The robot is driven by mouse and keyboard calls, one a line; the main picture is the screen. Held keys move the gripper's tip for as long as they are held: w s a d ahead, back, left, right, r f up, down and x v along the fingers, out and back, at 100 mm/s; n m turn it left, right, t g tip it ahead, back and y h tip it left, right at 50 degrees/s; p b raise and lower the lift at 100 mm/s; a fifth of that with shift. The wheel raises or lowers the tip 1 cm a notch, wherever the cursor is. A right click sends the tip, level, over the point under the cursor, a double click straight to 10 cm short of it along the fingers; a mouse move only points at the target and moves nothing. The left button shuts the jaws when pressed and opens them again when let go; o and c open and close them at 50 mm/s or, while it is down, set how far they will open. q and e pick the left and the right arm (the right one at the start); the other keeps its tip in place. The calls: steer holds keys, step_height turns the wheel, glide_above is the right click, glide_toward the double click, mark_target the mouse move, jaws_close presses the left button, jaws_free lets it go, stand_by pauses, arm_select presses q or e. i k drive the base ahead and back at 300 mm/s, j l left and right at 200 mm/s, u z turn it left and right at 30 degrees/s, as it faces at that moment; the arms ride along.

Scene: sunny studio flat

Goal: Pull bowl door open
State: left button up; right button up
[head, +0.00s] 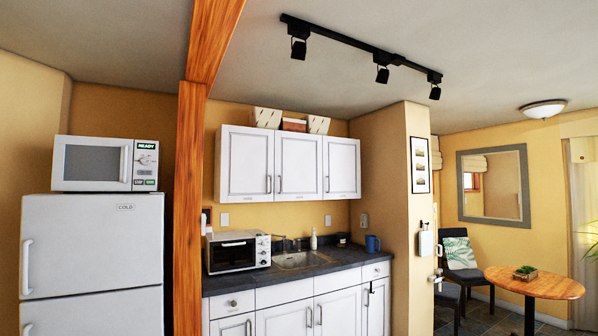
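No bowl is visible, and nothing marks one door as the bowl door. White upper cabinets (288,165) hang on the yellow wall, with three shut doors and vertical metal handles. White lower cabinets (335,312) stand under the dark counter (335,269); their doors and drawers look shut, and their bottoms are cut off by the frame. Something dark hangs at the handle of the right lower door (377,308). The insides of all cabinets are hidden. Neither of my grippers is in view.
A wooden post (188,205) stands between the white fridge (92,255) with a microwave (105,163) on top and the counter. A toaster oven (237,251), a sink (301,260) and a blue mug (372,244) are on the counter. A round table (535,283) is at right.

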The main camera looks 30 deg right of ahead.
mark_target(298, 159)
steer(key=i+l, duration=0.3)
steer(key=l, duration=0.2)
steer(key=i+l, duration=0.25)
steer(key=l, duration=0.3)
steer(key=i+l, duration=0.3)
steer(key=l, duration=0.2)
steer(key=i+l, duration=0.3)
steer(key=l, duration=0.25)
steer(key=i+l, duration=0.3)
steer(key=l, duration=0.2)
steer(key=i+l, duration=0.25)
steer(key=l, duration=0.3)
steer(key=i+l, duration=0.3)
steer(key=l, duration=0.2)
steer(key=i+l, duration=0.3)
steer(key=l, duration=0.25)
steer(key=i+l, duration=0.15)
steer(key=l, duration=0.25)
steer(key=i+l, duration=0.15)
steer(key=l, duration=0.2)
steer(key=i+l, duration=0.2)
steer(key=l, duration=0.2)
steer(key=i+l, duration=0.15)
steer(key=l, duration=0.25)
steer(key=i+l, duration=0.15)
steer(key=l, duration=0.2)
steer(key=i+l, duration=0.15)
steer(key=l, duration=0.25)
